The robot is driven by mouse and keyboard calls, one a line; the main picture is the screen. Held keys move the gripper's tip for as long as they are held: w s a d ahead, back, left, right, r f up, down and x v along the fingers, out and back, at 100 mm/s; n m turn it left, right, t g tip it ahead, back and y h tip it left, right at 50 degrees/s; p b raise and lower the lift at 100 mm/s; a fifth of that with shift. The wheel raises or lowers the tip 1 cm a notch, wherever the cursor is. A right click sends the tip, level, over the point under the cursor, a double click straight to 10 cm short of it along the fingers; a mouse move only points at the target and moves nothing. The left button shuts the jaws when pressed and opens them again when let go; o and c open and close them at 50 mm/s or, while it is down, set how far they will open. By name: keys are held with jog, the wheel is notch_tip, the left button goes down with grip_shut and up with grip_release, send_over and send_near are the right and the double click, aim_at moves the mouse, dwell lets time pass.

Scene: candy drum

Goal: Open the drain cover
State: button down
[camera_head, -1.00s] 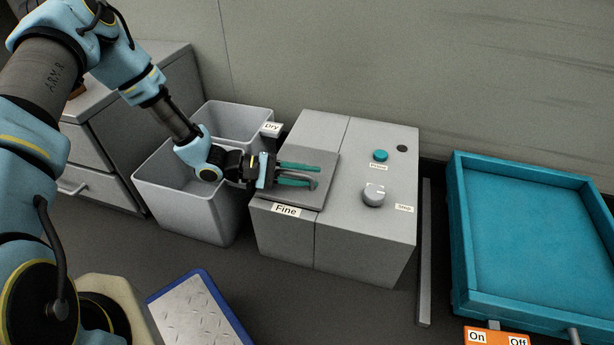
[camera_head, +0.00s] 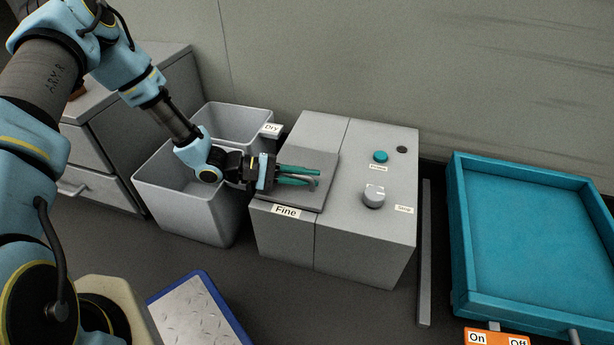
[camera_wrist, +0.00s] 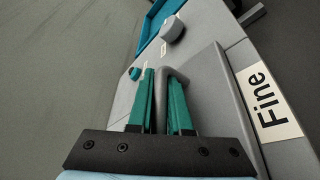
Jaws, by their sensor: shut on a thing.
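The drain cover (camera_head: 310,200) is a flat grey plate on top of the left part of the grey box, behind the "Fine" label. It also shows in the wrist view (camera_wrist: 212,105). A bent grey bar handle (camera_wrist: 163,85) stands on it. My gripper (camera_head: 317,176) reaches in from the left, low over the cover. In the wrist view, its teal fingers (camera_wrist: 162,78) are on both sides of the handle and shut on it. The fingers partly hide the handle. The cover lies about level; I cannot tell whether it is lifted slightly.
The grey box (camera_head: 365,235) carries a knob (camera_head: 374,196) and a teal button (camera_head: 381,156) to the right. Grey bins (camera_head: 190,205) stand left, one with a "Dry" label (camera_head: 271,129). A teal tray (camera_head: 455,230) is at right. A blue-edged metal plate (camera_head: 195,315) lies in front.

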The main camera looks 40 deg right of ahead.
jog(key=shift+w, duration=0.1)
dwell(0.7)
jog(key=w+d+b, duration=0.1)
jog(key=w+d, duration=0.2)
jog(key=d, duration=0.2)
jog(key=w+d+b, duration=0.1)
jog(key=w+d, duration=0.3)
jog(key=d, duration=0.2)
jog(key=w+d+b, duration=0.1)
jog(key=w+d, duration=0.2)
jog(key=d, duration=0.2)
jog(key=shift+w+d+b, duration=0.3)
jog(key=shift+w, duration=0.1)
jog(key=c, duration=1.1)
grip_release()
jog(key=p+v, duration=0.3)
jog(key=v, duration=0.6)
jog(key=shift+w+a+r+p, duration=0.15)
jog(key=shift+a+p, duration=0.05)
jog(key=shift+p, duration=0.1)
jog(key=shift+w+a, duration=0.35)
jog(key=shift+a, duration=0.15)
